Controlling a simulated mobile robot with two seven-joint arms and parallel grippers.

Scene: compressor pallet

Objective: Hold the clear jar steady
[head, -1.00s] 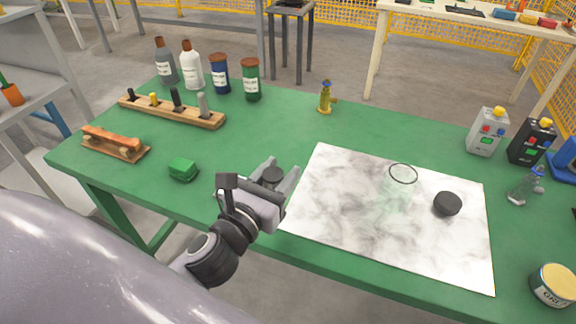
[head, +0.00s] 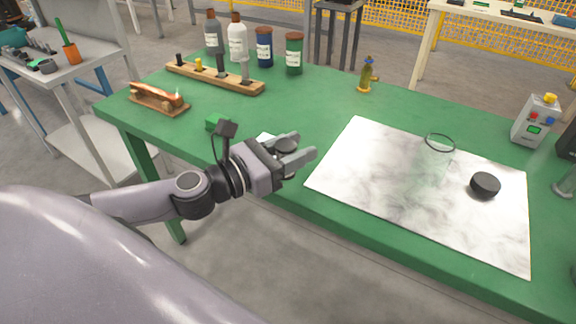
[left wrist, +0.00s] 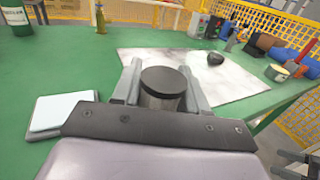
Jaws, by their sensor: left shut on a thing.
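The clear jar (head: 436,163) stands upright on the marbled white sheet (head: 385,200); it is nearly invisible except for its dark round rim. A black round lid (head: 485,185) lies on the sheet to its right, and also shows in the left wrist view (left wrist: 215,58). My left gripper (head: 300,151) is left of the sheet, well apart from the jar. It is shut on a grey cylinder with a flat black top (left wrist: 165,82), upright between the fingers in the left wrist view. I cannot make out the clear jar there.
A green block (head: 215,122) and a pale pad on a grey base (left wrist: 62,110) lie near my left gripper. A wooden rack (head: 215,77), bottles and tins stand at the back left. A grey box (head: 535,120) stands at right.

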